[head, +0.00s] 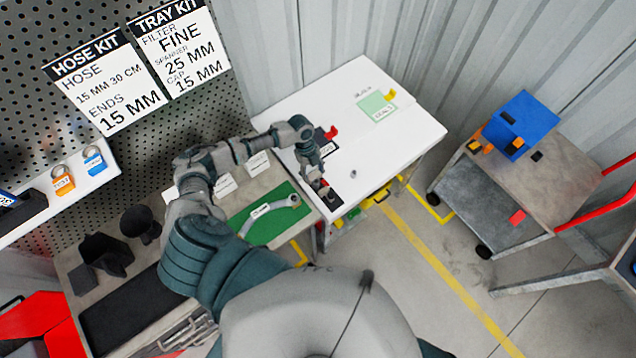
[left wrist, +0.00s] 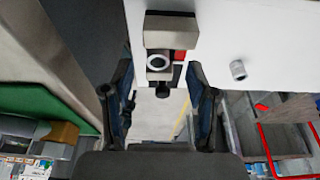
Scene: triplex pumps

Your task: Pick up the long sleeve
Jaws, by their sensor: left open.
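A small grey metal sleeve (head: 353,173) stands on the white table (head: 400,140). It also shows in the left wrist view (left wrist: 238,70), right of my fingers. I cannot tell its length against other sleeves. My left gripper (head: 319,182) is over the table's near left edge, open, with nothing between its fingers. In the left wrist view my left gripper (left wrist: 161,100) has its fingers wide apart, pointing toward a grey block fixture (left wrist: 172,27) with a round metal ring (left wrist: 160,61) in front of it. My right gripper is not in view.
A green mat (head: 265,228) with a curved grey hose (head: 268,212) lies on the bench at left. A red-handled dark fixture (head: 327,142) and a light green pad (head: 375,106) are on the white table. A cart with a blue box (head: 521,122) stands at right.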

